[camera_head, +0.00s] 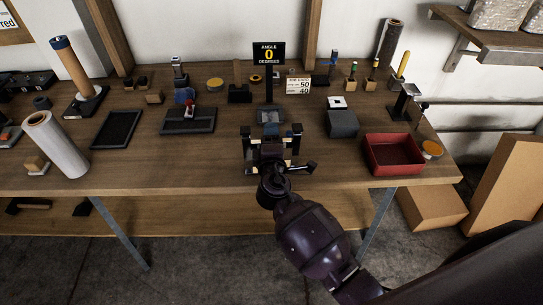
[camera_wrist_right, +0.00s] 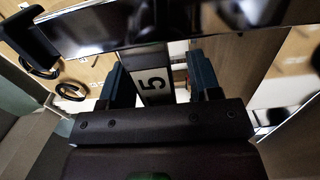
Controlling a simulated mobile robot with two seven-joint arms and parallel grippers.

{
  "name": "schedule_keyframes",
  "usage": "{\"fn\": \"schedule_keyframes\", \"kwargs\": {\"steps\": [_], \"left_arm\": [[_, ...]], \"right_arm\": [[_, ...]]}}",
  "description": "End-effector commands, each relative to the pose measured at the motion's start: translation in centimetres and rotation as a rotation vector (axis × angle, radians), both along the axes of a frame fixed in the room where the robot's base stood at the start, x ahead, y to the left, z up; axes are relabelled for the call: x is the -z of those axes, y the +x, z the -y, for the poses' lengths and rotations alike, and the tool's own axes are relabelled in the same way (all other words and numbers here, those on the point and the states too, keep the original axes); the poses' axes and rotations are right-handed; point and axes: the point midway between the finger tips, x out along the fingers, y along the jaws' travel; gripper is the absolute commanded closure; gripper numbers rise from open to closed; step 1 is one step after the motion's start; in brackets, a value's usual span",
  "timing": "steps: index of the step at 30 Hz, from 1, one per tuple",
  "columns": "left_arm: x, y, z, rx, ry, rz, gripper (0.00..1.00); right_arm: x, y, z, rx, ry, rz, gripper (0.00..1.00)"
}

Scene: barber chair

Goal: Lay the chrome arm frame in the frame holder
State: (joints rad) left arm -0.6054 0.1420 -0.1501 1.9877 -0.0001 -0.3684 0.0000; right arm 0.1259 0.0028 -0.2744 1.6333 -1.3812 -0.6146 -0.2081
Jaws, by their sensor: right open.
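My right gripper (camera_head: 271,150) reaches over the front middle of the bench, just above a dark fixture with pale blocks (camera_head: 246,148), which looks like the frame holder. In the right wrist view my right gripper (camera_wrist_right: 160,82) is open, its two blue-grey fingers apart. A white label (camera_wrist_right: 152,86) marked 5 shows between them, on a part I cannot identify. A shiny chrome bar (camera_wrist_right: 125,24), seemingly the chrome arm frame, runs across the top of that view beyond the fingertips. In the head view my gripper hides much of the fixture, and I cannot clearly make out the frame. My left gripper is not in view.
An angle sign (camera_head: 268,54) reading 0 degrees stands behind the fixture. A red tray (camera_head: 394,154) lies to the right, near a dark block (camera_head: 342,123). A black tray (camera_head: 117,129) and white roll (camera_head: 56,146) are at left. Bare wood separates them from the fixture.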

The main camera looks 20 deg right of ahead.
Motion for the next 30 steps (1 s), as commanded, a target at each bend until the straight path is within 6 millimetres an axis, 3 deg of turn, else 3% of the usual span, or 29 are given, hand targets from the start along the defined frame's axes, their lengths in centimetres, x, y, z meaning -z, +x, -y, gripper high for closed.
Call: {"fn": "schedule_keyframes", "kwargs": {"steps": [4,15,30], "left_arm": [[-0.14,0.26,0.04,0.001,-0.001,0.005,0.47],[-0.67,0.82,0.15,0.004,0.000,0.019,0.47],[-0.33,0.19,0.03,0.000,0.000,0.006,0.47]], "right_arm": [[0.03,-0.02,0.01,0.000,0.000,0.000,0.43],[0.03,-0.05,0.00,0.001,0.000,-0.001,0.99],[-0.18,-0.02,-0.03,0.000,0.000,0.002,1.00]]}}
